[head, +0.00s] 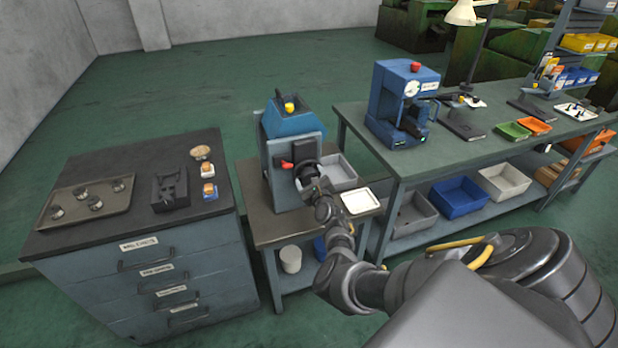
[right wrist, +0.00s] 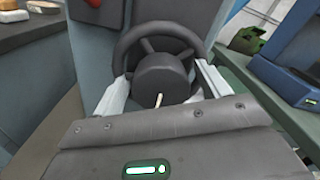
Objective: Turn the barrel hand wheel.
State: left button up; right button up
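The barrel hand wheel (head: 306,170) is a dark spoked wheel on the front of the blue-grey machine (head: 291,128). In the right wrist view the wheel (right wrist: 158,24) faces the camera, with a thick round hub and a small pale mark at its lower edge. My right gripper (head: 318,185) is at the wheel. In the right wrist view its two pale fingers stand wide apart, one on each side of the hub, with their tips near the rim. Whether they touch the rim is not clear. My left gripper is in neither view.
A red lever (head: 287,165) sits close left of the wheel. A grey bin (head: 340,172) and a white tray (head: 360,201) are to its right on the small bench (head: 262,228). A drawer cabinet (head: 150,262) stands left, a long workbench (head: 470,150) right.

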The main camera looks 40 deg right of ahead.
jog(key=v, duration=1.1)
jog(key=shift+w, duration=0.1)
dwell(0.5)
